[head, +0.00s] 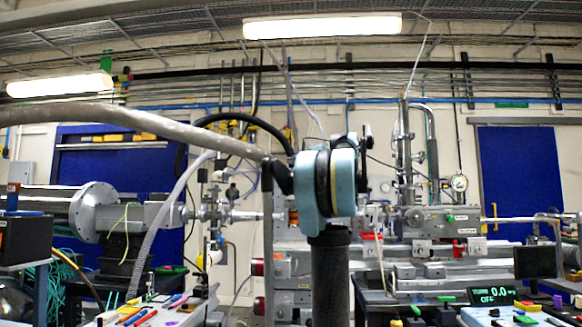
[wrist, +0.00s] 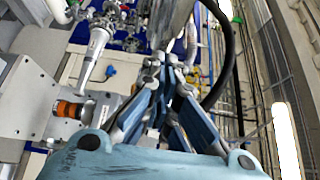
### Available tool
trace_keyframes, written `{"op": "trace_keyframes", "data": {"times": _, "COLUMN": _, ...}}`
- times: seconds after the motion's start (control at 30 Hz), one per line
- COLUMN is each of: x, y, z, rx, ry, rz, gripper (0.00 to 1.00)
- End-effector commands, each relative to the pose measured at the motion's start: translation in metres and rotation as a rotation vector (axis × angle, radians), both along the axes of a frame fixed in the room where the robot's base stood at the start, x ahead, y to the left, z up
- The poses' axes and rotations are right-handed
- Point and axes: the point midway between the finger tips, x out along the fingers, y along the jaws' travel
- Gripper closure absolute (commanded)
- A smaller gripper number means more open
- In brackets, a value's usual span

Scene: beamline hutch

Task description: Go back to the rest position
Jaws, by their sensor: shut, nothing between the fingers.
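My gripper (wrist: 172,62) shows in the wrist view, its blue and grey linked fingers drawn together. It is shut and holds nothing. The fingers reach up the picture, with beamline pipes and fittings behind them; I cannot tell how far off those are. In the head view, my arm's dark column and pale blue joint stand in the middle. I cannot make out my gripper's fingertips there.
A steel beamline vessel (head: 52,207) lies at the left. A bench at lower left carries coloured pens (head: 150,307). A small display (head: 493,296) reads 0.0 and OFF at lower right, near a dark monitor (head: 535,262). Blue doors (head: 517,170) stand behind.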

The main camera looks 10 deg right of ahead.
Motion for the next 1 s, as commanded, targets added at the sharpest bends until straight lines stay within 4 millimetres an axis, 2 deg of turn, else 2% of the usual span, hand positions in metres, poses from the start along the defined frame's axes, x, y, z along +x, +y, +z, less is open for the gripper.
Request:
{"op": "trace_keyframes", "data": {"times": 0.2, "x": -0.015, "y": -0.012, "z": 0.000, "rx": 0.000, "ry": 0.001, "rz": 0.008, "gripper": 1.00}}
{"op": "trace_keyframes", "data": {"times": 0.4, "x": -0.019, "y": -0.018, "z": 0.000, "rx": 0.000, "ry": 0.001, "rz": 0.008, "gripper": 1.00}}
{"op": "trace_keyframes", "data": {"times": 0.53, "x": -0.020, "y": -0.018, "z": -0.001, "rx": -0.002, "ry": 0.001, "rz": 0.009, "gripper": 1.00}}
{"op": "trace_keyframes", "data": {"times": 0.63, "x": -0.025, "y": -0.009, "z": -0.012, "rx": -0.026, "ry": 0.014, "rz": 0.021, "gripper": 1.00}}
{"op": "trace_keyframes", "data": {"times": 0.77, "x": -0.044, "y": 0.021, "z": -0.053, "rx": -0.110, "ry": 0.057, "rz": 0.064, "gripper": 1.00}}
{"op": "trace_keyframes", "data": {"times": 1.0, "x": -0.105, "y": 0.084, "z": -0.172, "rx": -0.355, "ry": 0.164, "rz": 0.177, "gripper": 1.00}}
